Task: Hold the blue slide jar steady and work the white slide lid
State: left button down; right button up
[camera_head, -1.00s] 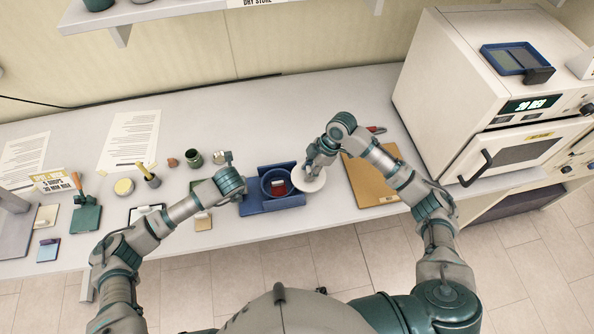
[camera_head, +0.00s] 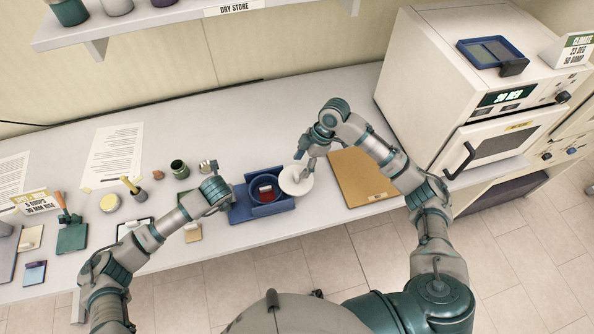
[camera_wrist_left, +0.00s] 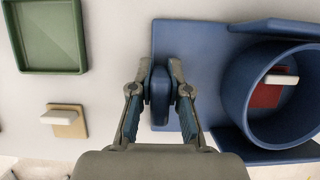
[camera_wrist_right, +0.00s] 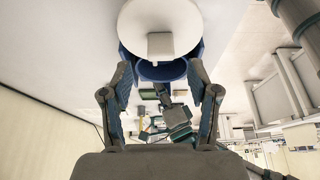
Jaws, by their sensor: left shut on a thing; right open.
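The round blue slide jar (camera_head: 264,190) stands open in a blue holder (camera_head: 243,211), with a red piece with a white tab inside. My left gripper (camera_wrist_left: 159,82) is shut on an upright blue tab (camera_wrist_left: 160,103) on the holder's base, left of the jar. The white slide lid (camera_head: 296,182), a round disc with a square knob, lies at the jar's right side. I cannot tell what it rests on. My right gripper (camera_head: 301,171) is open at the lid. The lid (camera_wrist_right: 145,25) shows just beyond its open fingers in the right wrist view, with nothing between them.
A brown board (camera_head: 362,180) lies right of the lid, with the white oven (camera_head: 470,110) beyond it. A green tray (camera_wrist_left: 45,35), small pots and cards stand to the left. A shelf (camera_head: 150,22) hangs above. The table behind the jar is mostly clear.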

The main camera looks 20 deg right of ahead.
jog(key=v, duration=0.6)
jog(key=shift+r, duration=0.2)
jog(key=shift+d, duration=0.1)
pick_arm(q)
jog(key=c, duration=1)
grip_release()
jog(key=shift+c, duration=0.2)
